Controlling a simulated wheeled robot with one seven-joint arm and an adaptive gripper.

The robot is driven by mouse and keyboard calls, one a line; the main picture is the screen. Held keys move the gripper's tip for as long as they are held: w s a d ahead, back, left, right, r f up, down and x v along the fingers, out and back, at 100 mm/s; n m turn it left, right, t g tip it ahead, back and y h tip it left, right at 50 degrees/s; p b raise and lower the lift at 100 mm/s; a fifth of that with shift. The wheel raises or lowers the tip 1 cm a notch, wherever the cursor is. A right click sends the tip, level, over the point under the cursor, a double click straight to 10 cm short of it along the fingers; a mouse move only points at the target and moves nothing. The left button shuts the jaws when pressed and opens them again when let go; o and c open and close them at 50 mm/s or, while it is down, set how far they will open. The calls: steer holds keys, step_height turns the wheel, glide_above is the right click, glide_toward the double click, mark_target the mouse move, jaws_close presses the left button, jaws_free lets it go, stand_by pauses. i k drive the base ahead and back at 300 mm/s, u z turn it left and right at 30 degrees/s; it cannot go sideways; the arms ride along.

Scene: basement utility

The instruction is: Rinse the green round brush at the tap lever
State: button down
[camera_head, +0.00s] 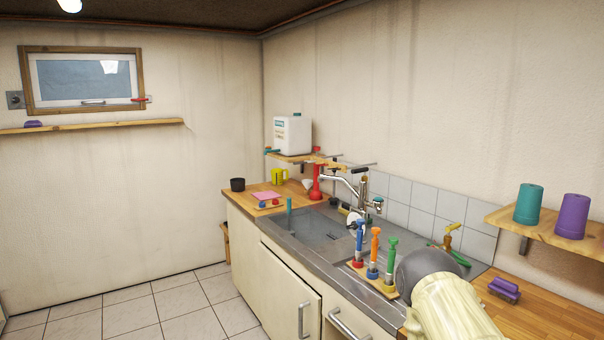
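A green upright brush-like tool (391,256) stands at the right end of a small wooden rack on the drainboard, beside an orange one (375,248) and a blue one (359,240). I cannot make out its bristles. The chrome tap (361,193) stands behind the sink (312,229), its spout reaching left. A dark-tipped lever (360,171) is on top, and a teal knob (377,203) is at its right. My arm's cream and grey links show at the lower right, close to the rack. My gripper is not visible.
A green item (459,258) lies partly behind my arm. A purple brush (504,289) lies on the right counter (545,311). A shelf (545,233) above holds teal and purple cups. A black cup (237,184), yellow mug (279,176) and red plunger-like item (315,184) stand left of the tap.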

mark_target(364, 169)
steer(key=u, duration=0.15)
steer(key=k, duration=0.55)
steer(key=u, duration=0.75)
steer(key=i, duration=1)
steer(key=z, duration=0.9)
steer(key=i, duration=0.75)
steer(key=z, duration=0.8)
